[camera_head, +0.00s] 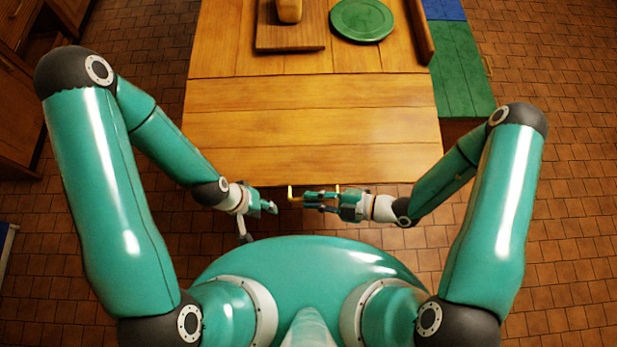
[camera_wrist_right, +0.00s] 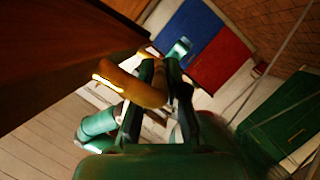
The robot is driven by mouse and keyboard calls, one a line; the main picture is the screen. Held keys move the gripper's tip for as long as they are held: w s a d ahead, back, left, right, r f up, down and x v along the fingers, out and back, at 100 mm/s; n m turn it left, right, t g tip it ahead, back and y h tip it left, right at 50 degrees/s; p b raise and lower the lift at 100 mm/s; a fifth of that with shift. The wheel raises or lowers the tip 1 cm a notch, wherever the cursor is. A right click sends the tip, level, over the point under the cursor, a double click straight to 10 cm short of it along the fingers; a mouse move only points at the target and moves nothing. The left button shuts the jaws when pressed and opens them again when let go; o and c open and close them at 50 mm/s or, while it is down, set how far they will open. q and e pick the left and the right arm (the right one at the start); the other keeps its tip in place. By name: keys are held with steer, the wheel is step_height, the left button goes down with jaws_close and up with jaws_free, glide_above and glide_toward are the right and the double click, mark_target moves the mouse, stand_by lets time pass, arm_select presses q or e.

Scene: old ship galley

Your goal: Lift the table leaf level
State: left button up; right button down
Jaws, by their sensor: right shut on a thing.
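The wooden table leaf (camera_head: 310,130) spans the near end of the table (camera_head: 220,40), with a seam between them. I cannot tell from above whether it is exactly level. A brass-yellow handle (camera_head: 291,192) shows just off the leaf's near edge; in the right wrist view the handle (camera_wrist_right: 130,86) runs between my fingers. My right gripper (camera_head: 313,202) is shut on this handle; it also shows in the right wrist view (camera_wrist_right: 160,95). My left gripper (camera_head: 273,207) is just left of the handle, apart from it; its fingers are too small to read.
A cutting board (camera_head: 290,44) with a tan object (camera_head: 289,10) and a green plate (camera_head: 362,19) are on the table's far part. The leaf's top is bare. A green cabinet (camera_head: 462,70) stands right of the table.

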arm_select(q)
steer(key=shift+r+p, duration=0.85)
steer(key=shift+r, duration=0.5)
arm_select(e)
steer(key=shift+w+a+r, duration=0.1)
steer(key=shift+a+r, duration=0.05)
steer(key=shift+r, duration=1.65)
arm_select(q)
steer(key=shift+a, duration=0.1)
arm_select(e)
steer(key=c, duration=1.5)
jaws_free()
steer(key=shift+w+a+f, duration=0.1)
arm_select(q)
steer(key=shift+a+f, duration=0.1)
arm_select(e)
steer(key=v, duration=1.2)
steer(key=shift+f, duration=0.15)
